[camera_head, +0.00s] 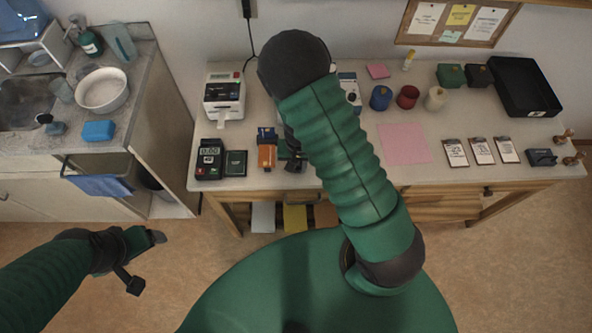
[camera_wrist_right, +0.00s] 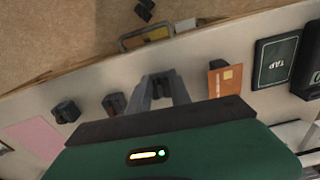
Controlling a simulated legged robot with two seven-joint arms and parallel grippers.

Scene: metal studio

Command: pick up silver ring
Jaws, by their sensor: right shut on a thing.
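My right gripper shows in the wrist view (camera_wrist_right: 160,82), low over the table's front part. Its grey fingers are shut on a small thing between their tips. A small dark block (camera_wrist_right: 161,86) shows there, and I cannot make out the silver ring itself. In the head view my right gripper (camera_head: 293,163) is mostly behind my green arm, just right of an orange card (camera_head: 267,156). Two similar small dark blocks stand beside it in the wrist view, one plain (camera_wrist_right: 66,111) and one with a reddish detail (camera_wrist_right: 114,103). My left gripper (camera_head: 146,262) is open and empty, left of the table.
The table (camera_head: 350,182) holds a card reader (camera_head: 209,158), a dark TAP pad (camera_head: 236,163), a receipt printer (camera_head: 224,97), a pink sheet (camera_head: 404,144), several tags, small pots and a black tray (camera_head: 525,88). A sink counter (camera_head: 130,72) stands at left.

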